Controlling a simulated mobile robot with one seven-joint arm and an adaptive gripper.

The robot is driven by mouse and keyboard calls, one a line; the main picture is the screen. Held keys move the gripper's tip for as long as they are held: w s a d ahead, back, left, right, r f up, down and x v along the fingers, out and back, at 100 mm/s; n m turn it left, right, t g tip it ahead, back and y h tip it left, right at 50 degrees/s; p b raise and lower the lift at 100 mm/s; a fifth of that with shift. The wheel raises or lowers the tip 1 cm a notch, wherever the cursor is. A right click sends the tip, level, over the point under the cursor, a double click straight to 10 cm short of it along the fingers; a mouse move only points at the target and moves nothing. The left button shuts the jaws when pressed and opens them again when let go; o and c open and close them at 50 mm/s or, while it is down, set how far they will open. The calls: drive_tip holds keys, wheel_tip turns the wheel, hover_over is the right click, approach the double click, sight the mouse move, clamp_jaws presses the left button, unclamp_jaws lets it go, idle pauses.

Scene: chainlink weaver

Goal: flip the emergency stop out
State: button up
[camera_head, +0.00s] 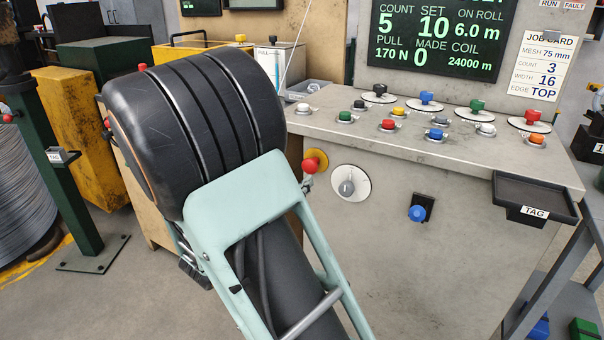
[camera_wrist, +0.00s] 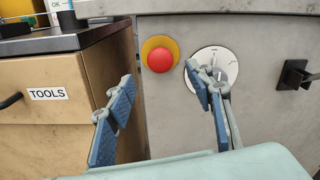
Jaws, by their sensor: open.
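The button appears between and beyond the fingertips, with no contact visible.
A white dial (camera_head: 351,183) sits right of the button, partly behind my right finger in the wrist view. A blue knob (camera_head: 417,213) and a black TAG tray (camera_head: 535,197) are farther right. A TOOLS cabinet (camera_wrist: 80,95) stands close on the left.

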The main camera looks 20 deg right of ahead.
drive_tip(key=v, duration=0.3)
drive_tip(key=shift+s+a, duration=0.25)
